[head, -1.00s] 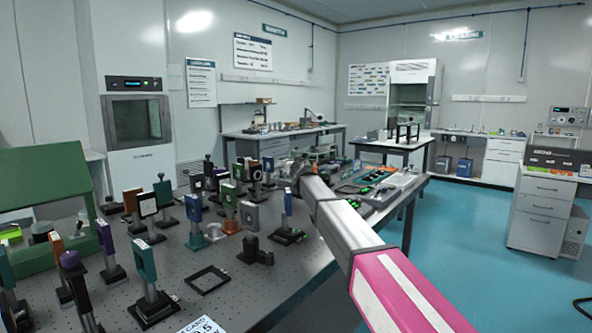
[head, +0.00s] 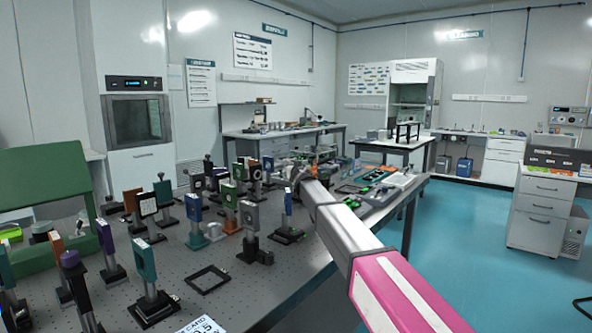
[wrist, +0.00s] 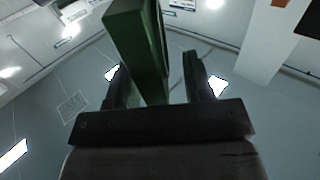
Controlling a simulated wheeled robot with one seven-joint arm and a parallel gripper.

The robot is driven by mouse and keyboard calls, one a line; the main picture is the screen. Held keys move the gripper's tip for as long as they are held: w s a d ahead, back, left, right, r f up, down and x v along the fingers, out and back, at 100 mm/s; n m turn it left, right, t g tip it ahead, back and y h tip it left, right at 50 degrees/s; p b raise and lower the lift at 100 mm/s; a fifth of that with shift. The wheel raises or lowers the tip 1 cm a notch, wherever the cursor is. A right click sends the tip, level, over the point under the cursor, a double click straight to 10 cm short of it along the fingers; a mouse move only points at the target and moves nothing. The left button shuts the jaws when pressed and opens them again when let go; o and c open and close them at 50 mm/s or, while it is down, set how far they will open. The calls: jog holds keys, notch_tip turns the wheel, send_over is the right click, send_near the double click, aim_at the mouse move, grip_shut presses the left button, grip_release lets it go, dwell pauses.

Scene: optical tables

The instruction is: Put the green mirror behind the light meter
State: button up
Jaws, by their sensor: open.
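My gripper (wrist: 160,88) is open in the wrist view, with its two dark fingers apart. A green block-like part, which looks like the green mirror (wrist: 137,40), stands between and beyond the fingers. I cannot tell whether the fingers touch it. In the head view my arm reaches over the table's far side, and my gripper (head: 278,172) is small and dark among the mounts. A dark green plate (head: 240,171) stands just left of it, partly hidden by other mounts. I cannot pick out the light meter with certainty.
The perforated optical table (head: 225,300) is crowded with mirror mounts on posts. A flat black frame (head: 207,279) lies near the front. A green housing (head: 45,190) stands at left.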

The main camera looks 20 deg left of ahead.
jog(key=v, duration=1.2)
